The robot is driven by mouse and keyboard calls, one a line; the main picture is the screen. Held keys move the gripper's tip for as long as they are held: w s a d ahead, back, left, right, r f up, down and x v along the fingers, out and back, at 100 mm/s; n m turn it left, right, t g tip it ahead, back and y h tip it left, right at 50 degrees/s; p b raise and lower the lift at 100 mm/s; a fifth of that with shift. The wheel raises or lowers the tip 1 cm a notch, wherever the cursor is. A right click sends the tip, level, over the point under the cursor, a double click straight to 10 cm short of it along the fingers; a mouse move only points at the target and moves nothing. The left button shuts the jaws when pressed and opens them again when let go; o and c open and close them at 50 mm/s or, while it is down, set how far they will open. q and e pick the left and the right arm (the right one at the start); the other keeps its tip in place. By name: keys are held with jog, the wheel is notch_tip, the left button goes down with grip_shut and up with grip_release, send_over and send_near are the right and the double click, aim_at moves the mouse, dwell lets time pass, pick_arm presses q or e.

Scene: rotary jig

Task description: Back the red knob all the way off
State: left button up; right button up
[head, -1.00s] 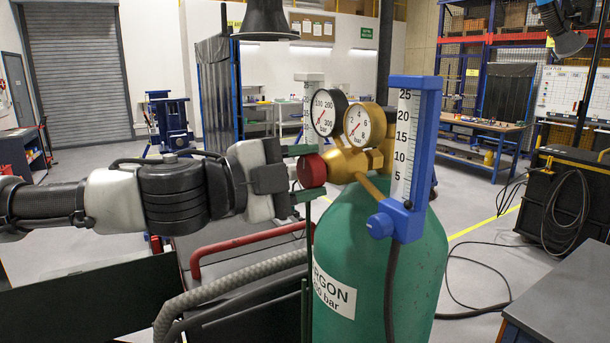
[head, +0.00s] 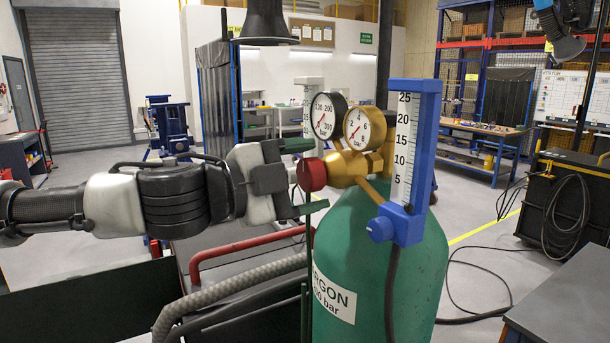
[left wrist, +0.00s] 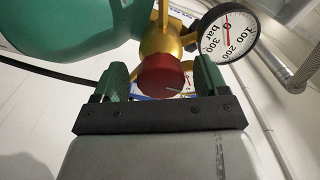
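The red knob (head: 312,174) sits on the left end of the brass regulator (head: 348,168) on top of the green argon cylinder (head: 385,270). My left gripper (head: 314,176) comes in from the left, with one green finger above the knob and one below it. In the left wrist view the red knob (left wrist: 164,76) is between the two fingers, with a visible gap on each side. The left gripper is open and apart from the knob. The knob is still against the brass body. My right gripper is not in view.
Two round gauges (head: 365,127) and a blue flowmeter (head: 409,160) stand close to the right of the knob. A red bar (head: 235,250) and a grey braided hose (head: 225,293) run below my left arm. A black cone-shaped hood (head: 265,22) hangs above.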

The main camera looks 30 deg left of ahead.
pick_arm(q)
jog(key=shift+s, duration=0.1)
jog(key=shift+v, duration=2.6)
jog(key=b, duration=0.2)
send_near(303, 176)
jog(key=shift+s+a+f, duration=0.1)
jog(key=shift+s+a, duration=0.05)
